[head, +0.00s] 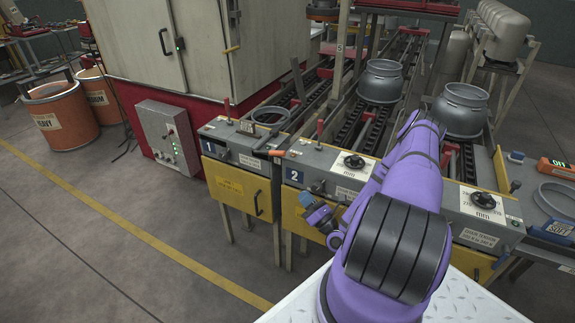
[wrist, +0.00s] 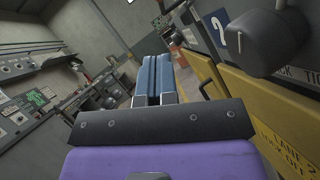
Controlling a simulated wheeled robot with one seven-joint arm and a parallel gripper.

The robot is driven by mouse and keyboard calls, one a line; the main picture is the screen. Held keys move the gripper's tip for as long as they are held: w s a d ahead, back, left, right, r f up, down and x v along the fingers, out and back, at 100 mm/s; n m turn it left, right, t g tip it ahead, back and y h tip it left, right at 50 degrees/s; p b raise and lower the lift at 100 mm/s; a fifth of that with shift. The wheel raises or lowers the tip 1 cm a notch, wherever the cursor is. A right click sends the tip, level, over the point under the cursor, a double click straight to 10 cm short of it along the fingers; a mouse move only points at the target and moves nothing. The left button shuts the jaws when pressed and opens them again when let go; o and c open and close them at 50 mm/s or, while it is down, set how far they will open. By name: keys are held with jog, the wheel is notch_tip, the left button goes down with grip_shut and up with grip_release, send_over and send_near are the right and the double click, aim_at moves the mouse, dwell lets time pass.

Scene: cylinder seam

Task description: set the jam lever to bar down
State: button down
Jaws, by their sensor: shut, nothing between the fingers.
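My gripper (head: 318,212) has blue fingers and is in front of the station 2 cabinet, just below a black knob (head: 318,187) on its grey panel. In the wrist view, its two blue fingers (wrist: 156,78) are pressed together with nothing between them. A large dark knob shows close up in the wrist view (wrist: 268,46), right of the fingers and apart from them, beside the "2" plate. I cannot read any label naming the jam lever. An orange-handled bar (head: 292,156) and a red-handled lever (head: 320,130) are also near this station.
Station 1 (head: 232,142) stands to the left with its own knob and yellow door. More stations with round dials (head: 482,201) stand to the right, partly behind my arm. Metal cylinders (head: 381,82) sit on the conveyors behind. The floor at front left (head: 120,235) is clear.

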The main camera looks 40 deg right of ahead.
dwell(0.3)
jog(key=shift+s+d+r+x, duration=0.15)
jog(key=shift+d+r+x, duration=0.2)
jog(key=shift+x, duration=1.8)
jog(key=shift+s+d+r+x, duration=0.15)
jog(key=shift+r+x, duration=0.25)
jog(key=shift+x, duration=1.75)
jog(key=shift+s+d+r+x, duration=0.2)
jog(key=shift+r+x, duration=0.2)
jog(key=shift+x, duration=1.7)
